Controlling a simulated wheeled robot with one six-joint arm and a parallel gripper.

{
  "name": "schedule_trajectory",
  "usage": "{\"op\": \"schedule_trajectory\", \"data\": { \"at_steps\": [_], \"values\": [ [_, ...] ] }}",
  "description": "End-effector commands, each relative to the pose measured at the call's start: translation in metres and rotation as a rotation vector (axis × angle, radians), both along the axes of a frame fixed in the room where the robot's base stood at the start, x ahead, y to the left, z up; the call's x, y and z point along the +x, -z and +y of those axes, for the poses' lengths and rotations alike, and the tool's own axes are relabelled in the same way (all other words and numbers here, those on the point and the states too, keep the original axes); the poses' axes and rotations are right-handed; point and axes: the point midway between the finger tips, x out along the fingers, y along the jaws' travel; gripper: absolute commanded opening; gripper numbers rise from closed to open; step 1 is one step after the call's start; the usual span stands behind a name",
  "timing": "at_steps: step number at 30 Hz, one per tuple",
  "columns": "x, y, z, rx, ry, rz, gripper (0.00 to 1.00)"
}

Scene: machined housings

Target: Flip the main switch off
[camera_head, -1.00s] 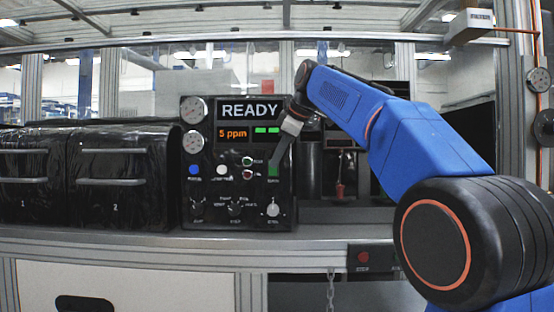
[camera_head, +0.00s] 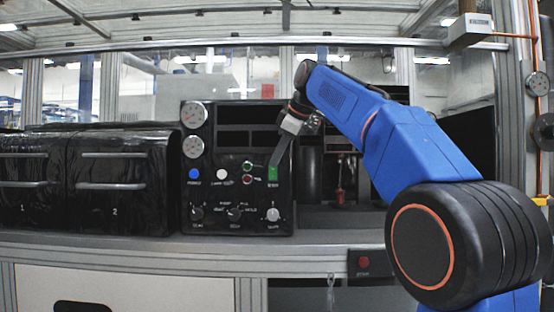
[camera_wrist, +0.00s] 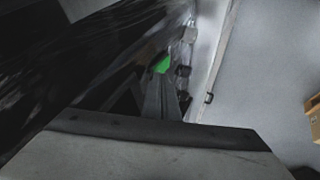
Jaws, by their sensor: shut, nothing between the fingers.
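The main switch (camera_head: 272,174) is a green rocker on the right side of the black control panel (camera_head: 217,218). Its green face also shows in the wrist view (camera_wrist: 162,65), just past my fingertips. My gripper (camera_head: 275,163) is shut and empty, and its narrow grey fingers point down at the switch. In the wrist view the fingers (camera_wrist: 160,82) end at the green face; whether they touch it I cannot tell. The panel's display windows (camera_head: 249,115) are dark.
Blue (camera_head: 194,174) and white (camera_head: 222,174) buttons, several knobs and two gauges (camera_head: 194,115) share the panel. Black covered drawers (camera_head: 113,185) stand to its left. A red stop button (camera_head: 364,262) is on the bench front. The bench top before the panel is clear.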

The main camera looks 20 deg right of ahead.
Motion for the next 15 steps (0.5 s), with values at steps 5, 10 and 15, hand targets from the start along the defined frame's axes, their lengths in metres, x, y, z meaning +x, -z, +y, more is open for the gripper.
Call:
{"op": "schedule_trajectory", "data": {
  "at_steps": [5, 10, 15],
  "values": [
    [-0.001, -0.002, 0.0, 0.0, 0.0, -0.001, 0.0],
    [-0.011, -0.015, -0.004, 0.0, 0.0, -0.002, 0.0],
    [-0.03, -0.04, -0.01, -0.001, 0.001, -0.004, 0.0]
  ]
}}
